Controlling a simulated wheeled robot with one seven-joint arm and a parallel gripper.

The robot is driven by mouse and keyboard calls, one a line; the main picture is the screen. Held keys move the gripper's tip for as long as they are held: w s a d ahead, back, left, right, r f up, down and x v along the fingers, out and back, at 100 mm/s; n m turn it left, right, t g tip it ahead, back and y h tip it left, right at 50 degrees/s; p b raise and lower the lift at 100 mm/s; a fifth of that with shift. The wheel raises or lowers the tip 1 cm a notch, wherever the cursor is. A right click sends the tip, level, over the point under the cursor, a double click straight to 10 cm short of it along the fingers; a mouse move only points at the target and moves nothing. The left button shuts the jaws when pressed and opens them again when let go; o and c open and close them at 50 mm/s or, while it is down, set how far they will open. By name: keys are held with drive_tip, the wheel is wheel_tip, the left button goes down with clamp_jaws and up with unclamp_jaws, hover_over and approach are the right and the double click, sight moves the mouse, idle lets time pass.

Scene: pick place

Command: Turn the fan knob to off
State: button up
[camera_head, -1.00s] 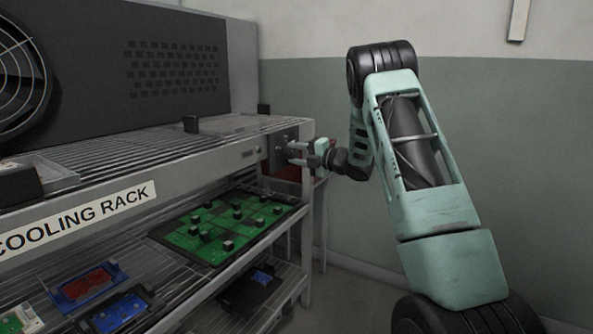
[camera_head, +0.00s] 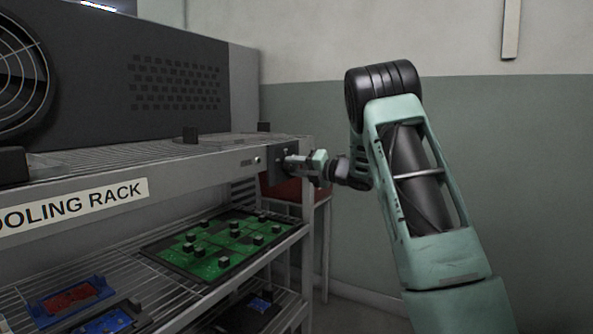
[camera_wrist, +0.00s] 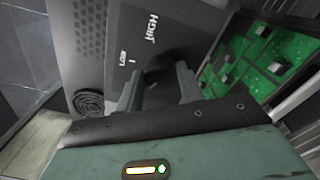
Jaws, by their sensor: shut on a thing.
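The fan knob (camera_wrist: 160,72) is a dark round part on a grey control panel (camera_wrist: 124,22) in the wrist view, with the words LOW and HIGH and a small white mark printed beside it. My gripper (camera_wrist: 160,88) has one finger on each side of the knob and is shut on it. The fingers and the shadow hide much of the knob, so its pointing direction cannot be told. In the head view my gripper (camera_head: 292,163) reaches left to the control panel (camera_head: 278,158) at the rack's right end, and the knob is hidden there.
A dark fan housing (camera_head: 175,85) stands on top. Free floor and a bare wall (camera_head: 500,180) lie to the right.

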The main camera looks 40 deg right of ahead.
drive_tip(key=o, duration=1)
drive_tip(key=p+v, duration=0.2)
drive_tip(key=v, duration=1.5)
drive_tip(key=shift+s, duration=0.25)
drive_tip(key=shift+d, duration=0.1)
drive_tip(key=shift+w, duration=0.15)
